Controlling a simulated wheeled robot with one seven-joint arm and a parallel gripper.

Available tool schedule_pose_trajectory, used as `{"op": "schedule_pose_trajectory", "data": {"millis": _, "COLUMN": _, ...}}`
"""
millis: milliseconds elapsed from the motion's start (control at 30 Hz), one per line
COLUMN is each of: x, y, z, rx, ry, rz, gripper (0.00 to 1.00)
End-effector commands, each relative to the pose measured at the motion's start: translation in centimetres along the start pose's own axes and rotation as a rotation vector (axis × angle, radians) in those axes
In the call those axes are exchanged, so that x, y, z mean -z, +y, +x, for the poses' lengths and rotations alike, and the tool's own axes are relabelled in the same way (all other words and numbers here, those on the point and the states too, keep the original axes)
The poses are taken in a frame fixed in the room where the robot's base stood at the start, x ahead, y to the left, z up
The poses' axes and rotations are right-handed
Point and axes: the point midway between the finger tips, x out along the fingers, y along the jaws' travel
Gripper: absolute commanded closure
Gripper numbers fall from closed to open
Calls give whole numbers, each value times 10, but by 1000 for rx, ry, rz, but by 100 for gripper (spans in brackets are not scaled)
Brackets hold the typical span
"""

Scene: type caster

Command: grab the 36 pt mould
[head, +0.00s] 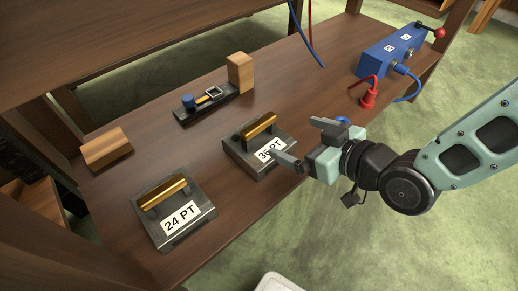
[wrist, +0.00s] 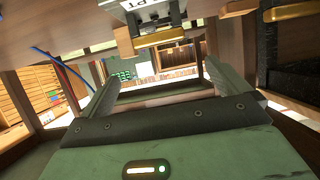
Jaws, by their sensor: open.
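The 36 pt mould (head: 244,155) is a dark metal block with a brass bar handle (head: 260,125) on top and a white label reading 36 PT, partly covered by my gripper. It sits near the front edge of the wooden bench. My gripper (head: 304,143) is open and empty, at the right of the mould with one finger in front of its label. In the wrist view the fingers (wrist: 153,82) are spread apart, and a mould with a brass bar (wrist: 158,40) shows upside down beyond them at the top. The 24 pt mould (head: 172,237) stands at the front left with a brass handle.
A dark tool with a blue knob (head: 205,103) and a wooden block (head: 240,72) stand behind the mould. Another wooden block (head: 106,149) lies at left. A blue box (head: 391,50) with cables and a red plug (head: 368,98) is at right. The bench between is clear.

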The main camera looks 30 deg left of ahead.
Motion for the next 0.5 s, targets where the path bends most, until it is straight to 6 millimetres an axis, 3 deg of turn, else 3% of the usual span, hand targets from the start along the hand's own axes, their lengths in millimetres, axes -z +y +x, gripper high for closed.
{"op": "schedule_pose_trajectory", "data": {"millis": 33, "x": -5, "y": 0, "z": 14, "rx": 1, "ry": 3, "rz": -2, "gripper": 0}}
{"op": "schedule_pose_trajectory", "data": {"millis": 200, "x": -4, "y": -1, "z": 47, "rx": 1, "ry": 2, "rz": 0, "gripper": 0}}
{"op": "schedule_pose_trajectory", "data": {"millis": 500, "x": -2, "y": 0, "z": 72, "rx": 0, "ry": 0, "rz": 0, "gripper": 0}}
